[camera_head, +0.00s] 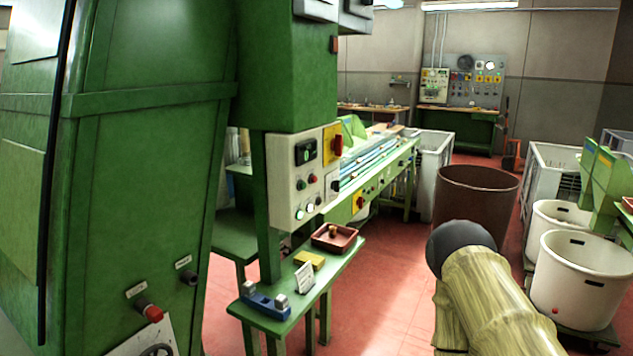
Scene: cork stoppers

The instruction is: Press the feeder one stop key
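A red-tipped push button (152,312) sticks out of the green cabinet at lower left, under a small white label (136,291). A dark knob (190,278) sits up and right of it, under another label (183,262). The labels are too small to read, so I cannot tell which control is the feeder one stop key. My gripper is not in view.
A small green table (335,265) below the panel holds a brown tray (334,237), a yellow block (309,260), a card and a blue tool (265,302). A brown bin (474,197) and white tubs (582,275) stand right. Red floor (390,290) is clear between.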

